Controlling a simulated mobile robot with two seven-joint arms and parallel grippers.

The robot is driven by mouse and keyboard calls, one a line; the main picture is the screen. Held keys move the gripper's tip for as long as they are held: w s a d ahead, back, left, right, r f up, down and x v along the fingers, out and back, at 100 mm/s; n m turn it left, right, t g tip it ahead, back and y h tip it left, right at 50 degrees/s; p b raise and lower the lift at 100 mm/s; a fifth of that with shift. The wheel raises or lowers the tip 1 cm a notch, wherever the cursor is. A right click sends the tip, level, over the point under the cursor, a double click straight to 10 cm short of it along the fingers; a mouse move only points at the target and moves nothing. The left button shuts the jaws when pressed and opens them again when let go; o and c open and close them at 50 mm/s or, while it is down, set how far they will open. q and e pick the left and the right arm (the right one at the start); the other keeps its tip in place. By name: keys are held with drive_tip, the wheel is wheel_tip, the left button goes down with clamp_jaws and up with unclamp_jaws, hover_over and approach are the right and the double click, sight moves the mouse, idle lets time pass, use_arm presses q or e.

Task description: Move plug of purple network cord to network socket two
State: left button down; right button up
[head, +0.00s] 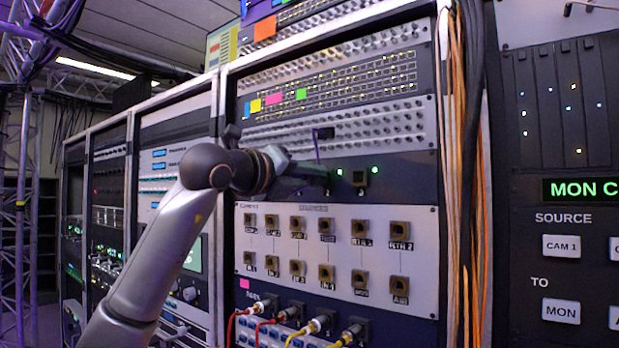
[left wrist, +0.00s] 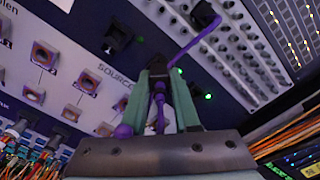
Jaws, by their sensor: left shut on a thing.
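My left gripper (head: 322,176) is at the dark strip between the upper patch panel and the light jack panel. The purple cord (left wrist: 190,45) runs from there to a black block (left wrist: 203,14) on the patch panel; the cord also shows in the head view (head: 317,150). A dark square socket (head: 360,178) sits right of the gripper, between green lights. I cannot read socket numbers, nor tell whether the plug tip is in a socket. My right gripper is not in view.
The light panel (head: 420,260) below holds several square jacks. Orange cables (head: 456,150) hang along the rack's right edge. The dark strip right of the socket is clear.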

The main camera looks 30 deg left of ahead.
use_arm(q)
drive_tip(key=shift+w, duration=0.3)
drive_tip(key=c, duration=0.6)
unclamp_jaws()
drive_tip(key=shift+o, duration=0.2)
drive_tip(key=shift+s, duration=0.1)
drive_tip(key=shift+s+a+b, duration=0.15)
drive_tip(key=shift+s+b, duration=0.8)
drive_tip(key=shift+s, duration=1.5)
drive_tip(key=shift+s, duration=0.45)
drive_tip(key=s+b, duration=0.1)
drive_tip(key=s, duration=0.2)
drive_tip(key=shift+a, duration=0.15)
